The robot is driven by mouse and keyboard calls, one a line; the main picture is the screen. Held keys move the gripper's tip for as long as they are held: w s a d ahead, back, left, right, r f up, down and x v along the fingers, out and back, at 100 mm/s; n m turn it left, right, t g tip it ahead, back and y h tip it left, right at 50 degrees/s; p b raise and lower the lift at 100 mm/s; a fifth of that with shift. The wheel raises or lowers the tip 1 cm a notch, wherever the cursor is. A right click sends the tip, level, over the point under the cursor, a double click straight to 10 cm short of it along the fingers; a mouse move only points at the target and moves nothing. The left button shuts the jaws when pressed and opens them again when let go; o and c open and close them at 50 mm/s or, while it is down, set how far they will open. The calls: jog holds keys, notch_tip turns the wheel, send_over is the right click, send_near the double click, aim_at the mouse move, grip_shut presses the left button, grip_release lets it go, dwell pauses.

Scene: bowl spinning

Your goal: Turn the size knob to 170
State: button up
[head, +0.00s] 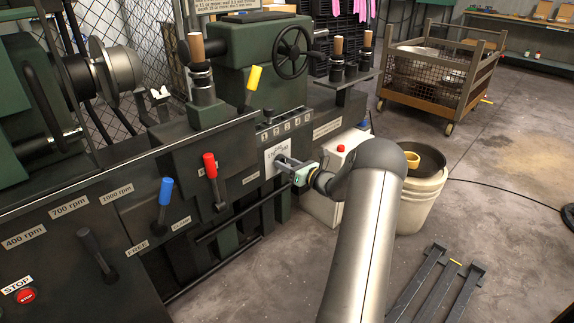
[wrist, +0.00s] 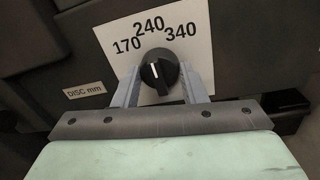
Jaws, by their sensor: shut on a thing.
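The size knob (wrist: 160,66) is a round black knob with a short white mark, in the middle of the wrist view. It sits on a white plate (wrist: 195,55) printed 170, 240 and 340 from left to right. The white mark points up, roughly at 240. A "DISC mm" label (wrist: 84,90) is left of the plate. My gripper (wrist: 161,76) has one grey finger on each side of the knob and is shut on it. In the head view, my gripper (head: 282,164) reaches the white plate (head: 270,154) on the machine front, and the knob is hidden there.
Left of the plate are a red-handled lever (head: 210,166), a blue-handled lever (head: 165,191) and a red stop button (head: 25,296). A yellow-handled lever (head: 254,78) is above. A white box (head: 325,208) and a bucket (head: 425,188) stand beside my arm.

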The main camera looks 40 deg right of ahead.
jog(key=n+b, duration=0.6)
jog(key=n, duration=0.2)
jog(key=shift+b, duration=0.3)
jog(key=shift+o, duration=0.2)
jog(key=shift+n, duration=0.4)
jog(key=shift+c, duration=0.2)
jog(key=o, duration=1)
jog(key=shift+s+r, duration=0.1)
jog(key=shift+s, duration=0.05)
jog(key=s+d+p, duration=0.3)
jog(key=s+p, duration=0.1)
jog(key=s, duration=1.3)
jog(key=shift+r, duration=0.4)
